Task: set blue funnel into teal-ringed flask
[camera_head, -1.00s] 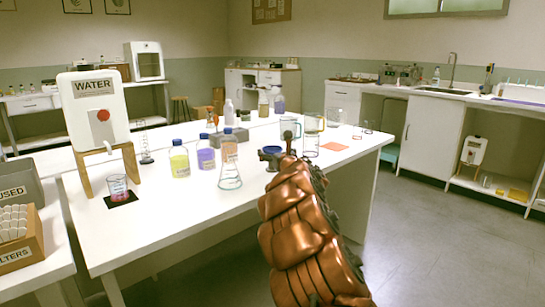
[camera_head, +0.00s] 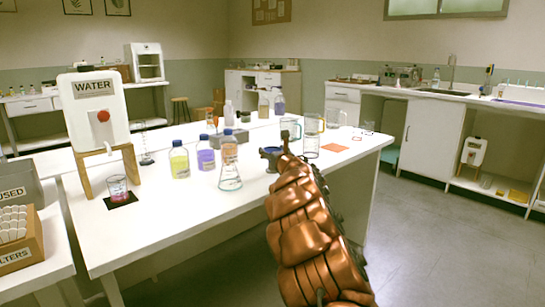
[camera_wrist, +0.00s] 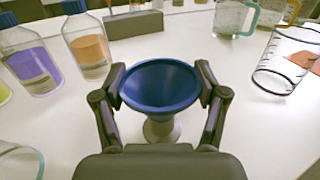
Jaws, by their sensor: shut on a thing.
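The blue funnel (camera_wrist: 160,84) is upright, wide mouth up, between my gripper's fingers (camera_wrist: 161,90) in the wrist view. The fingers are shut on it from both sides. A pale grey flared piece (camera_wrist: 162,131) shows directly under the funnel; I cannot tell whether the two touch. In the head view the funnel (camera_head: 270,152) shows just left of my gripper (camera_head: 281,152), which partly hides it. The teal-ringed flask (camera_head: 230,177) is clear glass and stands on the white table to the left of the funnel. A teal-edged rim (camera_wrist: 22,158) shows at the wrist view's lower left.
Bottles with yellow (camera_head: 179,160), purple (camera_head: 205,153) and orange (camera_head: 229,150) contents stand behind the flask. A grey block (camera_wrist: 133,24) is behind the funnel. A clear beaker (camera_wrist: 287,62) stands to the right. The white table (camera_head: 150,235) is bare in front.

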